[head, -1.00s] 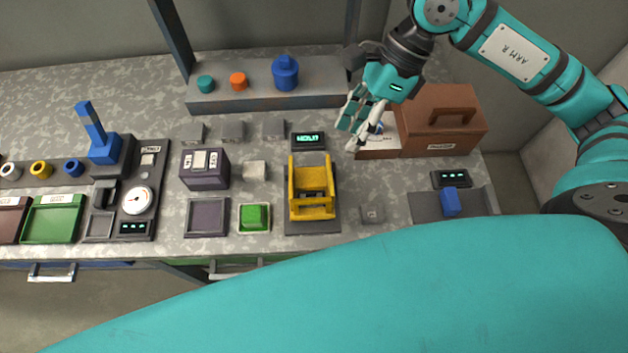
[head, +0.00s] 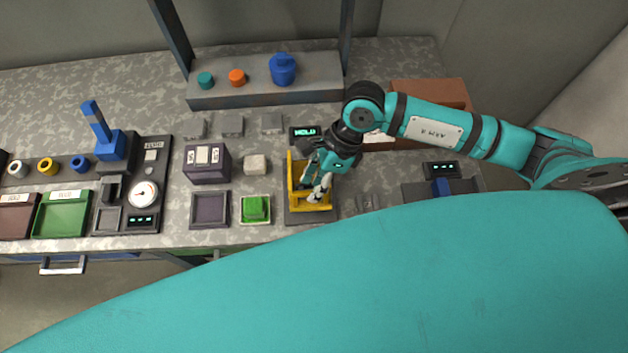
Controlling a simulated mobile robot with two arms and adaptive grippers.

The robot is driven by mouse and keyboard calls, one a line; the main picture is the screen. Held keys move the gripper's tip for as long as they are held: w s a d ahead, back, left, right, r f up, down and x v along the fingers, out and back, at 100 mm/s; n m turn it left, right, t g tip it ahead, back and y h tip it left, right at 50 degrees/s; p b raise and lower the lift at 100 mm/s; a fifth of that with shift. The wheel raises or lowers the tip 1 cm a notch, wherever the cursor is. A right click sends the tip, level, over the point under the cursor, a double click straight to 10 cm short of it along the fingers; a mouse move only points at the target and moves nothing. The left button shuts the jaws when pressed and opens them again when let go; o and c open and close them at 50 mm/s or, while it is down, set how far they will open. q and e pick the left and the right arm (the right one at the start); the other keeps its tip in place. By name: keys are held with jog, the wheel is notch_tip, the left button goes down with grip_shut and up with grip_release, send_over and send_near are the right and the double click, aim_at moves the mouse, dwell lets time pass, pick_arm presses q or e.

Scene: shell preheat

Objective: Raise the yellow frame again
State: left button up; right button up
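The yellow frame (head: 297,203) stands on a dark base plate (head: 296,218) near the middle of the bench in the head view. My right gripper (head: 314,190) is at the frame, reaching down over it from the right. Its fingers overlap the frame's opening and front part and hide much of its right side and inside. I cannot tell whether the fingers touch the frame or how far apart they are. My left gripper is not in view.
A lit display (head: 305,133) sits behind the frame. A green block (head: 256,208) in a light tray and a pale block (head: 255,164) are to its left. A grey shelf (head: 262,93) with a blue jar (head: 283,69) stands behind. A brown box (head: 432,92) is partly hidden by my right arm.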

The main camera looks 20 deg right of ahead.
jog(key=shift+a+f, duration=0.15)
jog(key=shift+f, duration=0.15)
grip_shut()
dwell(0.3)
